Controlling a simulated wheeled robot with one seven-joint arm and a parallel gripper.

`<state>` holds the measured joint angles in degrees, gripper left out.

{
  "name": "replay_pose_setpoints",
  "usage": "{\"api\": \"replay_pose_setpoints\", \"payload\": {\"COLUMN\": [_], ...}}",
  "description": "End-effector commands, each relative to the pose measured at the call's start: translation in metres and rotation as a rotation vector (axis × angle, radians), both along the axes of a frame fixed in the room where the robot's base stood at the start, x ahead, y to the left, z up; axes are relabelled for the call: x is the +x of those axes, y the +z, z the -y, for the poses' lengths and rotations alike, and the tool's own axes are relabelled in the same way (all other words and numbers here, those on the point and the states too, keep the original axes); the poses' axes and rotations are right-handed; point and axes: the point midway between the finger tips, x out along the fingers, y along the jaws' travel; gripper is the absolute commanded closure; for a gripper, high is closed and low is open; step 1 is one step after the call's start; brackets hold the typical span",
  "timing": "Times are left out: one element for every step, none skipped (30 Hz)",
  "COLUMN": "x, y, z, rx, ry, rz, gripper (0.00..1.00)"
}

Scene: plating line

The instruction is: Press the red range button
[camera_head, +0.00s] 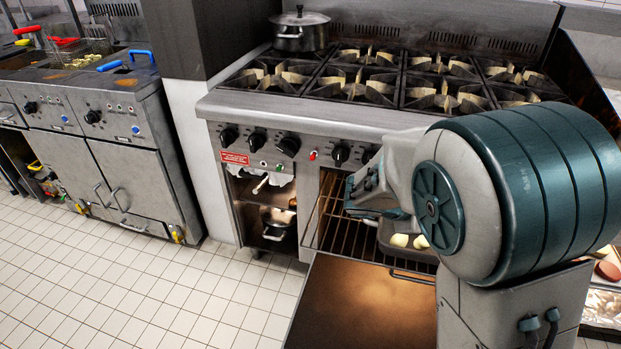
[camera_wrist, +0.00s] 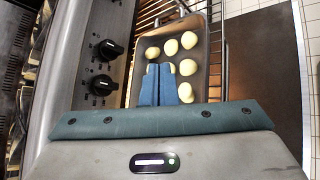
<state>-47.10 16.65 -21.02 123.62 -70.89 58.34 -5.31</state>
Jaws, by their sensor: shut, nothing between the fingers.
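The red range button (camera_head: 312,155) is a small red knob-like piece on the front panel of the range (camera_head: 300,112), between two black dials. My gripper (camera_head: 352,190) is in front of the range, below and to the right of the button, apart from it. In the wrist view my gripper's two blue fingers (camera_wrist: 158,72) lie side by side, shut and empty, above a tray in the open oven. The red button does not show in the wrist view. My arm hides the right part of the panel.
Black dials (camera_wrist: 108,50) line the panel beside my gripper. The open oven door (camera_head: 365,305) juts out below. A tray (camera_wrist: 173,57) with several pale round pieces sits on the oven rack. A lidded pot (camera_head: 299,32) stands on the range. Fryers (camera_head: 95,120) stand left; tiled floor between is clear.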

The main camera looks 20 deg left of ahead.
Motion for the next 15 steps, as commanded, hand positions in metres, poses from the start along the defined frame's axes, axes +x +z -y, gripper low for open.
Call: {"api": "replay_pose_setpoints", "payload": {"x": [0.012,0.019,0.027,0.034,0.039,0.046,0.051,0.055,0.060,0.063,0.065,0.067,0.067,0.067,0.066], "y": [-0.018,-0.022,-0.028,-0.032,-0.036,-0.042,-0.046,-0.051,-0.057,-0.061,-0.066,-0.072,-0.076,-0.081,-0.086], "z": [-0.018,-0.029,-0.043,-0.055,-0.067,-0.085,-0.098,-0.112,-0.133,-0.148,-0.164,-0.185,-0.200,-0.216,-0.235], "rx": [-0.074,-0.118,-0.177,-0.220,-0.266,-0.326,-0.371,-0.416,-0.477,-0.523,-0.567,-0.626,-0.669,-0.710,-0.760], "ry": [0.075,0.120,0.179,0.224,0.269,0.329,0.373,0.420,0.481,0.526,0.572,0.630,0.672,0.713,0.764], "rz": [0.000,0.003,0.008,0.014,0.020,0.030,0.038,0.047,0.060,0.070,0.082,0.099,0.113,0.125,0.143], "gripper": [1.00,1.00,1.00,1.00,1.00,1.00,1.00,1.00,1.00,1.00,1.00,1.00,1.00,1.00,1.00]}}
